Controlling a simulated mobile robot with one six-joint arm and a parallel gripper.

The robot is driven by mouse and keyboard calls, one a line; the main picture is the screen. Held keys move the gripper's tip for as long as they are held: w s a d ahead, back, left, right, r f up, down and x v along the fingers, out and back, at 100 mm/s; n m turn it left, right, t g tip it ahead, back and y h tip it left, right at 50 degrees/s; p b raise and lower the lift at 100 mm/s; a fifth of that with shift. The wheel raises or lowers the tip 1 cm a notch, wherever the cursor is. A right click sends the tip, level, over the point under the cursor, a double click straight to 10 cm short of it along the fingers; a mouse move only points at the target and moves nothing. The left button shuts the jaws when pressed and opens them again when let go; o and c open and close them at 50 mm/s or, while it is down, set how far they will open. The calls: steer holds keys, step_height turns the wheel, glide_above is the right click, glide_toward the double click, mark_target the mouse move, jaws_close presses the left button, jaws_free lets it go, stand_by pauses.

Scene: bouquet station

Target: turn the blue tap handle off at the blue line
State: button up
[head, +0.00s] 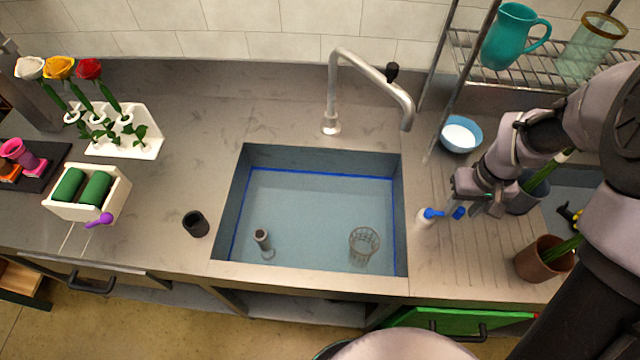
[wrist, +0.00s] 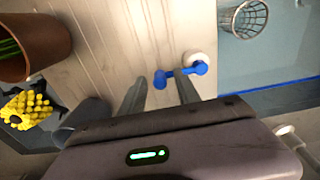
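The blue tap handle (head: 436,213) sits on a small white base on the counter right of the sink. In the wrist view the handle (wrist: 182,73) is a bar lying crosswise, with a round knob at its left end and the white base at its right. My gripper (head: 480,207) is open beside it, with nothing held. In the wrist view the fingers (wrist: 160,92) point toward the handle, its left knob lying in line with the gap; contact cannot be told. The blue line (head: 320,174) runs around the sink walls, with bluish water apparently close to it. The spout shows no clear stream.
The sink (head: 228,205) holds a wire-like cup (head: 364,246) and a small grey cylinder (head: 262,243). The metal faucet (head: 332,95) arches behind it. A blue bowl (head: 461,134), a brown pot (head: 543,259) and a grey pot (head: 528,193) stand near my arm.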

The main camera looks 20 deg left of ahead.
step_height(320, 180, up, 8)
steer(key=p, duration=0.6)
steer(key=shift+f, duration=0.25)
steer(key=s+a+r+m+t+y+b, duration=0.1)
steer(key=s+r+m+b, duration=0.3)
steer(key=s, duration=0.5)
steer(key=s+a+r+m+t+y+b, duration=0.1)
steer(key=s+a+r+m+t+b, duration=0.2)
steer(key=s+r, duration=0.4)
steer(key=s+m+t+b, duration=0.1)
steer(key=s, duration=0.1)
steer(key=shift+s+r+b, duration=0.3)
steer(key=shift+s+b, duration=0.1)
